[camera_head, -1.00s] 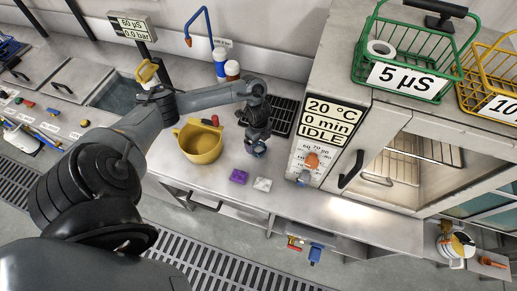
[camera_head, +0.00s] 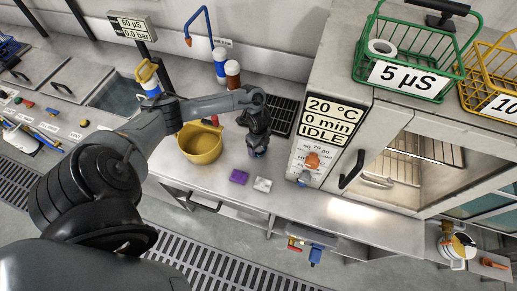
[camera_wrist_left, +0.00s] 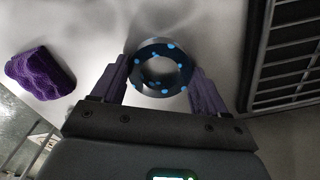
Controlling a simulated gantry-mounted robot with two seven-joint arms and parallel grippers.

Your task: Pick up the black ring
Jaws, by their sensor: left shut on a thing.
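The black ring (camera_wrist_left: 160,91) shows in the left wrist view as a dark ring dotted with light blue. It sits between the two purple fingers of my left gripper (camera_wrist_left: 161,68), which are shut on its outside, one on each side. Pale bench surface shows around it; I cannot tell whether the ring touches it. In the head view my left gripper (camera_head: 257,153) points down at the bench, right of the yellow pot, and the ring is not clearly visible. My right gripper is not in view.
A yellow pot (camera_head: 199,146) stands left of the gripper. A purple block (camera_head: 238,177) and a white block (camera_head: 262,185) lie near the bench's front edge. A black drain grate (camera_head: 284,115) is behind, and an oven (camera_head: 385,150) stands to the right.

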